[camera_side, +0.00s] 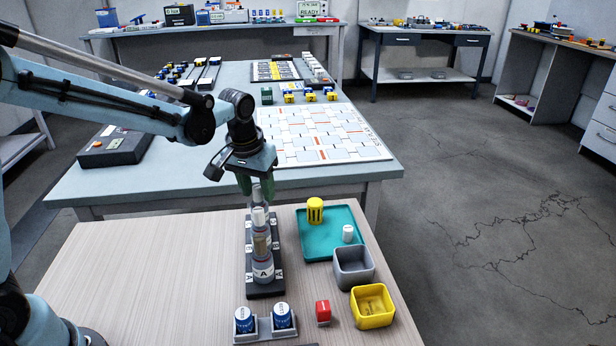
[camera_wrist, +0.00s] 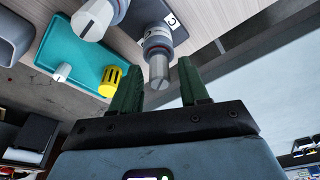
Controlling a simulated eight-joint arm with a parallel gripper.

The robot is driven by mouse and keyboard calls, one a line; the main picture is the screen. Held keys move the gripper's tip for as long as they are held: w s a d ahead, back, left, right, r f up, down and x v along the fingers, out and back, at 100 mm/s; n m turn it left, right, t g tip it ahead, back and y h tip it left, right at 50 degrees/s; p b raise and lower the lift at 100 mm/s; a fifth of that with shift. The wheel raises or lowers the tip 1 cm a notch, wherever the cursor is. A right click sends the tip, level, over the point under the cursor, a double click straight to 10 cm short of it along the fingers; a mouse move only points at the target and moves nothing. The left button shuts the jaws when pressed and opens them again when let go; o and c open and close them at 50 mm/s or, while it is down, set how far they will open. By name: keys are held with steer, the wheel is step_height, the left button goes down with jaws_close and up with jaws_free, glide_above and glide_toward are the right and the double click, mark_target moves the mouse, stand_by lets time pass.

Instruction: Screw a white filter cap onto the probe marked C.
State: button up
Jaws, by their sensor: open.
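A dark rack (camera_side: 266,288) holds a row of upright probes. The far probe (camera_wrist: 157,42) stands beside the C label (camera_wrist: 172,20) in the wrist view and carries a pale grey-white cylindrical top (camera_wrist: 158,72). My gripper (camera_wrist: 160,68) is open, its green fingers on either side of that top, with visible gaps. In the side view my gripper (camera_side: 257,180) is over the rack's far end. A loose white cap (camera_side: 348,233) stands on the teal tray (camera_side: 318,246).
A yellow slotted cylinder (camera_side: 315,210) stands on the tray. A grey bin (camera_side: 353,266), a yellow bin (camera_side: 373,306) and a red block (camera_side: 323,312) are at right. Two blue-labelled jars (camera_side: 282,316) sit in front of the rack. The wooden table is clear at left.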

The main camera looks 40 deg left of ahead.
steer(key=c, duration=0.7)
steer(key=o, duration=1.1)
steer(key=shift+r, duration=0.75)
steer(key=shift+r, duration=2.85)
